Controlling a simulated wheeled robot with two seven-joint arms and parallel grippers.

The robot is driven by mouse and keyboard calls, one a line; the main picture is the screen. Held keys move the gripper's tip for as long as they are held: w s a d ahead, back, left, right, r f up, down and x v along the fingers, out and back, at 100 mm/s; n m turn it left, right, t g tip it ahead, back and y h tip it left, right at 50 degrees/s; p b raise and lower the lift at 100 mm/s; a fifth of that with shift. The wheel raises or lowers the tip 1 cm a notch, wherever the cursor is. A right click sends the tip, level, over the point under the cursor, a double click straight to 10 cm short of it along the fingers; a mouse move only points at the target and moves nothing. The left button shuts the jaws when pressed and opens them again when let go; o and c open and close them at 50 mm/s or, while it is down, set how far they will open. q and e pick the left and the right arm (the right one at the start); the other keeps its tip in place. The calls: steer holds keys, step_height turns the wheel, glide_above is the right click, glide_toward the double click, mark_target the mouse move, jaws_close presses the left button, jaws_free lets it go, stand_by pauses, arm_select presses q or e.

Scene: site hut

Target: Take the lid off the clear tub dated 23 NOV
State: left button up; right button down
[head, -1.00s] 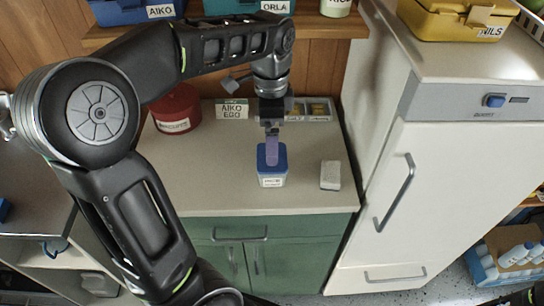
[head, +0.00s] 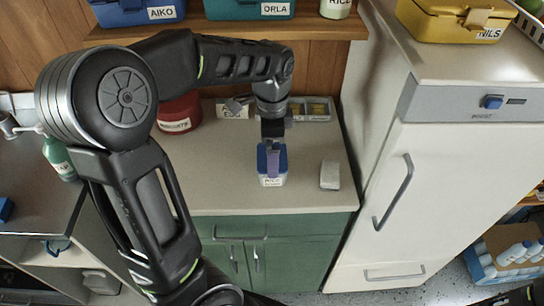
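A small clear tub (head: 272,182) with a blue lid (head: 283,158) stands on the counter. It has a white label on its front, too small to read a date on. My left gripper (head: 273,166) reaches in from above and behind, and its purple finger overlaps the lid in the picture. Only one finger shows clearly, so I cannot tell whether it is open, shut, or touching the lid. The lid appears to be on the tub. My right gripper is out of view.
A white block (head: 330,175) lies right of the tub. A red canister (head: 180,112), a sign card (head: 233,109) and a grey tray (head: 312,108) stand at the back. A white fridge (head: 440,190) bounds the right. The front counter is clear.

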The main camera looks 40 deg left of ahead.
arm_select(q)
steer(key=c, duration=1.1)
step_height(320, 180, up, 10)
steer(key=shift+b, duration=0.4)
stand_by(0.4)
